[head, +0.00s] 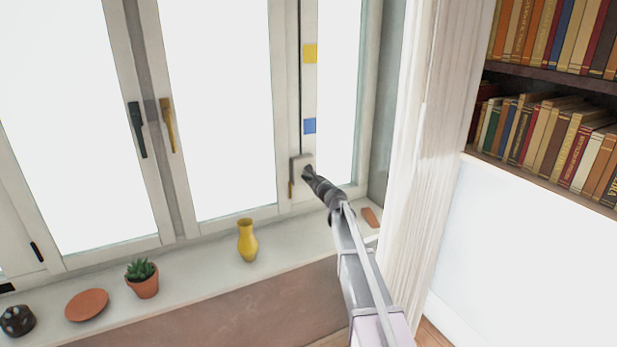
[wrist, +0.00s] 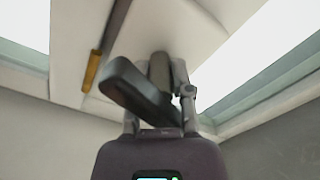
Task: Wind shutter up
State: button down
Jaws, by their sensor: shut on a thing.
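A shutter winder (head: 301,160), a small pale box, sits on the window post at the right. A dark cord (head: 299,80) runs straight up from it. A small amber piece (head: 291,189) shows at its lower left; it also shows in the wrist view (wrist: 91,70), at the end of a dark strip. My gripper (head: 308,173) reaches the winder from the lower right. In the wrist view my gripper (wrist: 155,85) is shut at the winder, and the gripped part is mostly hidden by the fingers. The panes are bright white; no shutter edge is distinguishable.
The sill holds a yellow vase (head: 247,240), potted succulent (head: 143,279), terracotta dish (head: 87,305) and dark pot (head: 17,320). A curtain (head: 430,150) and bookshelf (head: 550,85) stand right.

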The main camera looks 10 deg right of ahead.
jog(key=m, duration=0.3)
jog(key=shift+m, duration=0.3)
dwell(0.4)
jog(key=c, duration=0.5)
grip_release()
jog(key=shift+c, duration=0.2)
jog(key=shift+s, duration=0.1)
jog(key=v, duration=1.2)
jog(key=shift+r, duration=0.1)
